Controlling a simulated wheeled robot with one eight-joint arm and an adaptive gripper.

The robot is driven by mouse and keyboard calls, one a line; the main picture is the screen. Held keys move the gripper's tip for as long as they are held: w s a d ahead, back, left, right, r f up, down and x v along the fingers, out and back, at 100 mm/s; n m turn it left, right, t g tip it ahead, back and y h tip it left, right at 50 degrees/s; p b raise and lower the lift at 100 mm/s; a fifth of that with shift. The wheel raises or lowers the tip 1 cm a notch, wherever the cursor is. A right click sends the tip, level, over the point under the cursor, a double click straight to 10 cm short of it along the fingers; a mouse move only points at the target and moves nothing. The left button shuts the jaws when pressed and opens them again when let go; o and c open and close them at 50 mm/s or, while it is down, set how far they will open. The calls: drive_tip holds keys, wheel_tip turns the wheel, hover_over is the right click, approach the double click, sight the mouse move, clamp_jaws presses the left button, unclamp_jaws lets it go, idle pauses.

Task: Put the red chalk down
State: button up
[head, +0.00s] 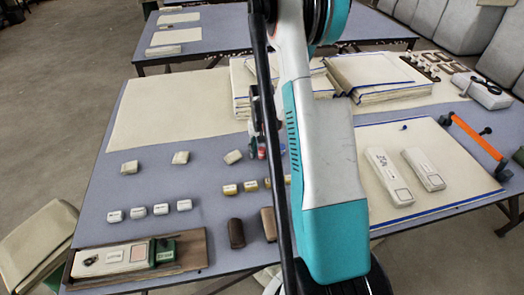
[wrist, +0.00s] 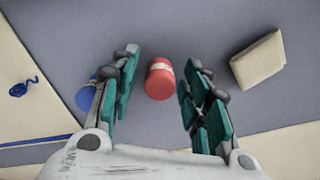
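The red chalk (wrist: 160,80) is a short red cylinder with a pale band, seen in the wrist view between the two fingers of my gripper (wrist: 162,62). The fingers are spread, with a gap showing on each side of the chalk, so my gripper is open. The chalk appears to be on or close to the blue-grey table top (wrist: 225,40); its exact height is hard to tell. In the head view, a small reddish patch (head: 262,154) shows below my gripper, mostly hidden by my arm.
A blue cylinder (wrist: 86,97) is just left of the left finger. A beige block (wrist: 257,60) lies to the right. In the head view, stacked cloths (head: 375,75), two pale boxes (head: 388,175) and a wooden tray (head: 190,240) surround the area. Bare table lies left of centre.

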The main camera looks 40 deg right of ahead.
sight(262, 149)
wheel_tip(262, 149, up, 12)
drive_tip(key=p, duration=0.5)
drive_tip(key=shift+r, duration=0.15)
idle(0.4)
